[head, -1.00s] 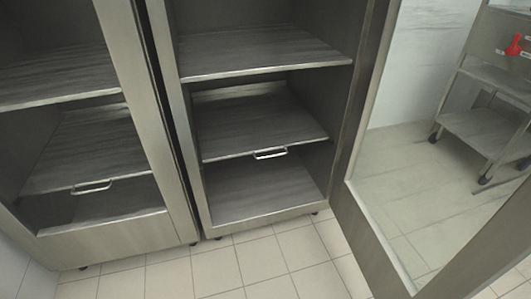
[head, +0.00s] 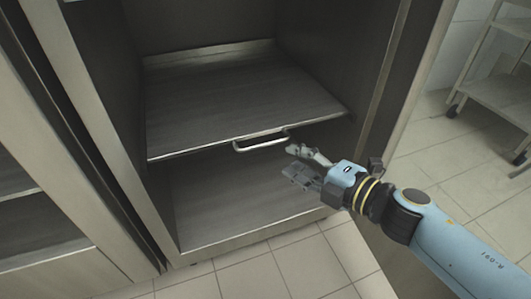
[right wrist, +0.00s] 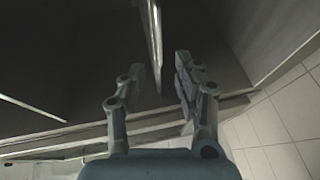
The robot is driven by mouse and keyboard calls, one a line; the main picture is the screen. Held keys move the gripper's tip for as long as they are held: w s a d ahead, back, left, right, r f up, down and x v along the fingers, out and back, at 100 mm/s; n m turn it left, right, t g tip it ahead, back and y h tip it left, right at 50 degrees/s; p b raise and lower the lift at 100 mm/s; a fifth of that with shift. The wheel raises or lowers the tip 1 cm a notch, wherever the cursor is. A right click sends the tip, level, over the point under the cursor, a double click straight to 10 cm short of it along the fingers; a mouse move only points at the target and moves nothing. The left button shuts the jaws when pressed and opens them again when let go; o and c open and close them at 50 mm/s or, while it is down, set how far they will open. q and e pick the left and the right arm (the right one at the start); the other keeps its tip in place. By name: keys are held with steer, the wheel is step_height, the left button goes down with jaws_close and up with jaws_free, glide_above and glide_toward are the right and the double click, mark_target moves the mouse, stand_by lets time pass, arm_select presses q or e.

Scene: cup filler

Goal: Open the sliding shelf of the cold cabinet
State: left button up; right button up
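The sliding shelf (head: 235,100) is a grey board low inside the open cold cabinet (head: 108,130). A pale bar handle (head: 262,141) sits on its front edge. My right gripper (head: 290,162) is open just to the right of the handle, with no visible contact in the head view. In the right wrist view, my right gripper (right wrist: 160,72) has its two fingers spread apart. A thin bright bar (right wrist: 155,35) runs upright in line with the gap between them; I cannot tell whether it is the handle or the shelf edge. My left gripper is not in view.
The cabinet floor (head: 230,205) lies below the shelf. The cabinet's open door (head: 415,75) stands at the right, beside my arm. A second cabinet (head: 30,180) is at the left. A wheeled cart (head: 500,85) stands at the back right. The tiled floor in front is clear.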

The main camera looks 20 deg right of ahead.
mark_target(266, 145)
steer(key=b+x, duration=0.2)
steer(key=x, duration=0.8)
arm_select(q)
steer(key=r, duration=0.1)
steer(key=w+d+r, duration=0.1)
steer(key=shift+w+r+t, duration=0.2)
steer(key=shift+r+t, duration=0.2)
arm_select(e)
jaws_close()
